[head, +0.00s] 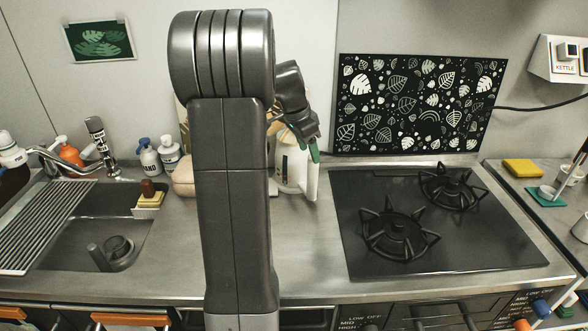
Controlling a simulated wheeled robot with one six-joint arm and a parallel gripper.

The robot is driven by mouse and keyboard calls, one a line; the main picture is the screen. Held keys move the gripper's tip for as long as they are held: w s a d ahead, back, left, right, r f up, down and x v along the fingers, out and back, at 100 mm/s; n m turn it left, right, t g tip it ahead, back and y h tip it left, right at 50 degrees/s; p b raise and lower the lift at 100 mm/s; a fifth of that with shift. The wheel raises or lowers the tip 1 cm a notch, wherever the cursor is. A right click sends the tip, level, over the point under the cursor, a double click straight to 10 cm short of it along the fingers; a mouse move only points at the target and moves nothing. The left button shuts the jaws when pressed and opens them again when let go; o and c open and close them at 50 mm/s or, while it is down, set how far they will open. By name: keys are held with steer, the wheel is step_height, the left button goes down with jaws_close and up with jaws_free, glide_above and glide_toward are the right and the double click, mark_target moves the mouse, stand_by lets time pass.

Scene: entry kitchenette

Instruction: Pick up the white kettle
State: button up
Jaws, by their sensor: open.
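The white kettle (291,172) stands on the steel counter (300,235) between the sink and the hob. My upright arm hides its left side. A pale upright part, which looks like its handle, faces right. My gripper (314,150) is at the upper right of the kettle, with a green fingertip pointing down in front of it. The gripper is open, and I see nothing held in it. I cannot tell whether a finger touches the kettle.
A black hob (430,220) with two burners lies to the right, below a leaf-patterned panel (415,104). A beige rounded object (184,178) and pump bottles (149,157) stand left of my arm. The sink (90,230) is at the left. The counter in front of the kettle is clear.

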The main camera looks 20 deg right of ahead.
steer(key=shift+w+d+f, duration=0.1)
steer(key=shift+d+f, duration=0.05)
steer(key=shift+f, duration=0.35)
steer(key=shift+d+f, duration=0.15)
steer(key=shift+f, duration=0.3)
steer(key=shift+p+x, duration=0.45)
steer(key=shift+x, duration=1.8)
steer(key=shift+d, duration=0.2)
jaws_close()
steer(key=shift+r, duration=0.15)
